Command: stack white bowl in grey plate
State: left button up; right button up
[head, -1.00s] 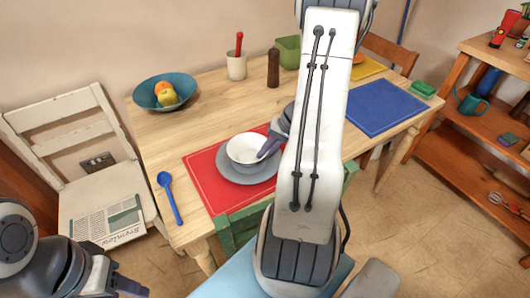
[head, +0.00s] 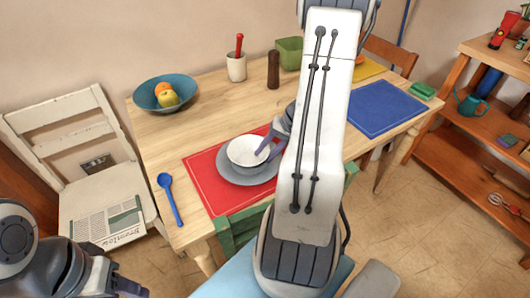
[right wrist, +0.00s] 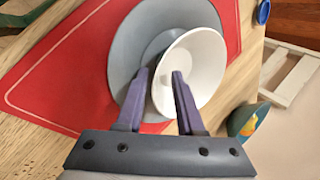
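The white bowl (head: 243,148) stands upright over the grey plate (head: 240,178), which lies on a red placemat. In the right wrist view the bowl (right wrist: 205,62) looks off-centre over the plate (right wrist: 130,50); whether its base touches is hidden. My right gripper (head: 268,150) is at the bowl's right side. In the wrist view its fingers (right wrist: 161,76) are apart, one inside the bowl and one outside, with the near wall between them and a gap showing. My left gripper (head: 130,288) shows only partly at the bottom left; its fingers are unclear.
A blue spoon (head: 170,199) lies left of the red placemat (head: 205,180). A teal fruit bowl (head: 143,95), a cup (head: 236,68) and a pepper mill (head: 273,69) stand farther back. A green chair (head: 235,222) is at the front edge. My right arm hides the table's middle.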

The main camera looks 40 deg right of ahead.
jog(key=p+v, duration=0.1)
jog(key=v, duration=1)
jog(key=w+a+r+n+g, duration=0.2)
jog(key=a+n, duration=0.2)
jog(key=a, duration=0.8)
jog(key=w+a+r+n+g, duration=0.2)
jog(key=a+n, duration=0.2)
jog(key=a, duration=0.8)
jog(key=s+a+r+n+h, duration=0.1)
jog(key=s+a+n+h, duration=0.2)
jog(key=s+a+n, duration=0.6)
jog(key=s+a, duration=0.4)
jog(key=a, duration=0.2)
jog(key=shift+s+n, duration=0.3)
